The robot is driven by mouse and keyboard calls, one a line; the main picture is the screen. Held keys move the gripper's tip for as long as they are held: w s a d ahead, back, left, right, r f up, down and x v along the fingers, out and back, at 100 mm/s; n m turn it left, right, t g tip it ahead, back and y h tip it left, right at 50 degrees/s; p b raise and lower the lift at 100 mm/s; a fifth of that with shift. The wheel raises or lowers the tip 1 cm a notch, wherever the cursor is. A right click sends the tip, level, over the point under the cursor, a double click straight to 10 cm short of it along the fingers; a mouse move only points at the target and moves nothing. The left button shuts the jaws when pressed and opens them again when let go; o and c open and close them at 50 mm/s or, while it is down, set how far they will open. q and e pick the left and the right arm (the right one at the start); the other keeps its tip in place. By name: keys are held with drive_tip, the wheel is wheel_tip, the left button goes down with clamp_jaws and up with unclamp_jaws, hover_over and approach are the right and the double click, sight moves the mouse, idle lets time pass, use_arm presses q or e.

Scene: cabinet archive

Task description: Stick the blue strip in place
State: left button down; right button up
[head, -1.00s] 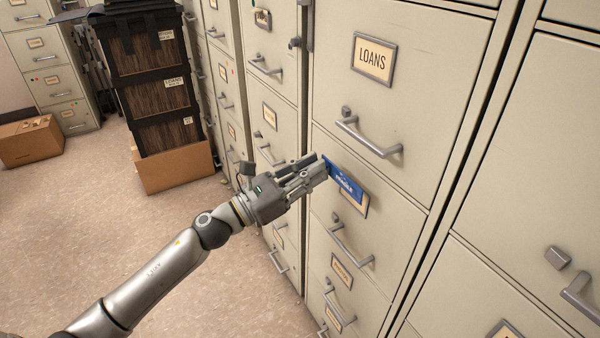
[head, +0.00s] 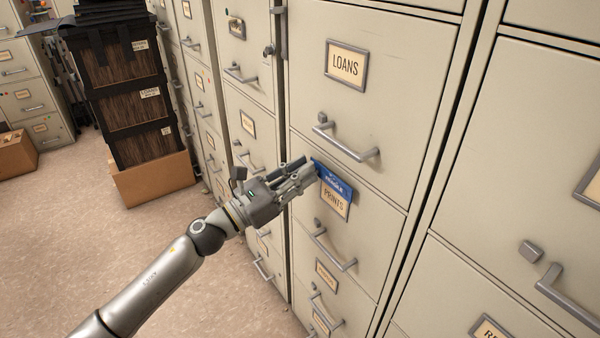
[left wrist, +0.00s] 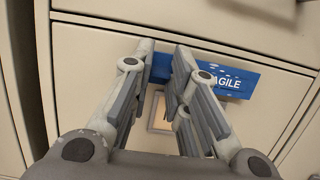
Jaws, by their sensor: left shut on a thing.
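The blue strip (head: 338,184) with white lettering lies across the top of the framed PRINTS label (head: 335,204), on the drawer under the LOANS drawer (head: 375,65). My left gripper (head: 311,168) is shut on the strip's left end. In the left wrist view the strip (left wrist: 243,82) reads "AGILE", its left part hidden by the fingers. It runs along the upper part of the drawer front, above the label frame (left wrist: 160,112), which shows partly between the fingers. I cannot tell whether the strip touches the drawer front. My right gripper is not in view.
The LOANS drawer's handle (head: 347,143) juts out just above the strip. The PRINTS drawer's handle (head: 332,247) is below it. More cabinets stand on both sides. A cardboard box (head: 155,180) with stacked dark files stands at the left; the floor (head: 80,240) before it is clear.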

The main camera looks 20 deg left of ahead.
use_arm(q)
drive_tip(key=shift+w+d, duration=0.45)
drive_tip(key=shift+w, duration=0.15)
drive_tip(key=c, duration=1.3)
unclamp_jaws()
drive_tip(key=o, duration=0.5)
drive_tip(key=shift+s+a+f, duration=0.1)
drive_tip(key=shift+s, duration=0.05)
